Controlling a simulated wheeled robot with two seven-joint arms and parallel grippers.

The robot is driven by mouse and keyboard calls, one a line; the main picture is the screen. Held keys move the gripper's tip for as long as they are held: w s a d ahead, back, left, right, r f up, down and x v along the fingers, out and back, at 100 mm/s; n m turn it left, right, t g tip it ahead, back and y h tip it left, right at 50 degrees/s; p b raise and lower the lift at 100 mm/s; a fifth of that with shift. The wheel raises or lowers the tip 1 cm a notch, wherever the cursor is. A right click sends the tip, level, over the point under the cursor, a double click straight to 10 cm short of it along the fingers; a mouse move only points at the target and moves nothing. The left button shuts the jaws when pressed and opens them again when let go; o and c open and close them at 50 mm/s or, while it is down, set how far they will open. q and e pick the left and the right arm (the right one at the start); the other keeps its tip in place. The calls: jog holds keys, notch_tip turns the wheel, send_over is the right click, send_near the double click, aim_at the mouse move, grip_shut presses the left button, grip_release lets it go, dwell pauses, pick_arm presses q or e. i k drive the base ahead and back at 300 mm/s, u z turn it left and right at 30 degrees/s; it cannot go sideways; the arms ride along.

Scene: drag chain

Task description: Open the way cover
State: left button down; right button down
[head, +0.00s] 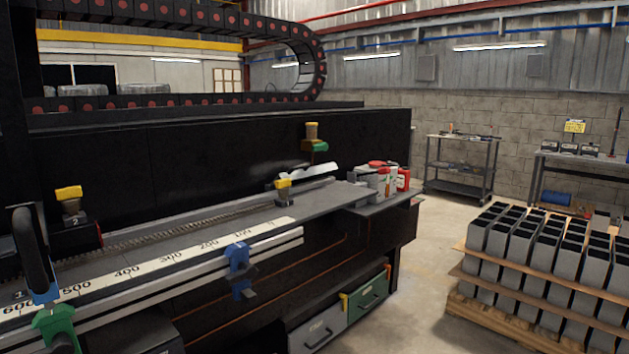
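A long black machine fills the left half of the head view. Its tall black panel (220,145) stands closed along the back of the bed, beneath the drag chain (316,60) with red dots. A bright bent metal piece (308,172) sits at the bed's right end. I cannot tell for sure which part is the way cover. A numbered scale (170,258) runs along the bed's front, with a blue clamp (238,268) below it. A black curved handle (27,240) stands at far left above a green part (55,328). Neither of my grippers shows.
Red and white cans (384,178) stand on a side shelf at the machine's right end. Drawers (368,297) sit below. A pallet of grey blocks (540,250) stands at right. Clear floor (425,255) lies between. A cart (461,165) and workbench stand behind.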

aim_at(294, 174)
jog(key=z, duration=0.7)
jog(key=i, duration=1.5)
jog(key=u, duration=0.45)
